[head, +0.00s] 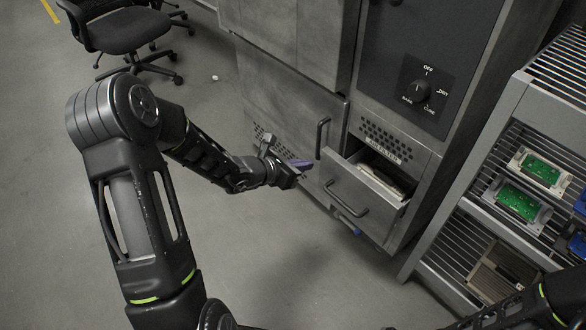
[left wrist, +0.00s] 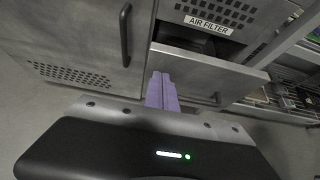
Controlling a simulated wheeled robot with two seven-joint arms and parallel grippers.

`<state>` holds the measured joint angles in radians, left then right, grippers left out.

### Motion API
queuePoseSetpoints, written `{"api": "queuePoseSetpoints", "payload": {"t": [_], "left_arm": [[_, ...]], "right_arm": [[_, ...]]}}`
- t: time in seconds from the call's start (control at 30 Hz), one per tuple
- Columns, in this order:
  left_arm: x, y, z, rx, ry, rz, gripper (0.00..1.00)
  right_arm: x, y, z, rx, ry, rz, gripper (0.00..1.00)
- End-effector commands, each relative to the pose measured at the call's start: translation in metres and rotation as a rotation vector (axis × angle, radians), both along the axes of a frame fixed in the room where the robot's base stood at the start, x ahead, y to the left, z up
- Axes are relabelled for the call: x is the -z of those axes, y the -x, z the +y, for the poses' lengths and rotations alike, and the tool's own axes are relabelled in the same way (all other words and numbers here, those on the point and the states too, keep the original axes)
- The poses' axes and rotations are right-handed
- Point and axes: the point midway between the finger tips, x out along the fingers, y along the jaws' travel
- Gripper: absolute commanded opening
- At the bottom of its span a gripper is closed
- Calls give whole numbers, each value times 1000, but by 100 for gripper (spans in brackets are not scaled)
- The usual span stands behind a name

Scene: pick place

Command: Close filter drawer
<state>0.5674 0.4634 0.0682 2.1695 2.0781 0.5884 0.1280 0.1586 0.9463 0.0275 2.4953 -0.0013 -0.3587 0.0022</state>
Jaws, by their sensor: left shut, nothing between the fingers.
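The filter drawer (head: 362,194) is a grey metal drawer low in the grey cabinet. It stands pulled out, and its open top shows a pale filter inside. Its front has a dark bar handle. In the left wrist view the drawer front (left wrist: 205,75) lies just beyond my fingers, below the "AIR FILTER" label (left wrist: 208,22). My left gripper (head: 304,164) has purple fingers, shut and empty, left of the drawer front. The closed fingers also show in the left wrist view (left wrist: 161,90), overlapping the drawer's left part; I cannot tell whether they touch it. My right gripper is out of view.
The cabinet's left door (head: 285,105) is shut and has a vertical handle (head: 322,138). A control panel with a knob (head: 416,91) is above the drawer. A rack (head: 484,130) with green circuit boards stands at the right. An office chair (head: 125,32) is at the back left. The floor in front is clear.

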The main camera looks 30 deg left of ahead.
Motion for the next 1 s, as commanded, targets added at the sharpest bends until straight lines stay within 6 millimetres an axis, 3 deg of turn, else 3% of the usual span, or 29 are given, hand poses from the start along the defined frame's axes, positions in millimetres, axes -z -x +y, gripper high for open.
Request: {"api": "queuePoseSetpoints", "payload": {"t": [0.1, 0.3, 0.87, 1.0], "left_arm": [[16, -20, -9, 3, 1, 1, 0], [13, -47, -19, 2, -1, -1, 0], [13, -60, -24, 1, -1, 0, 0], [15, -77, -31, 4, -1, -4, 0]], "right_arm": [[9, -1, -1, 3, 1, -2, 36], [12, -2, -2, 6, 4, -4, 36], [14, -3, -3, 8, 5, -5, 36], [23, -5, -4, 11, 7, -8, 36]]}}
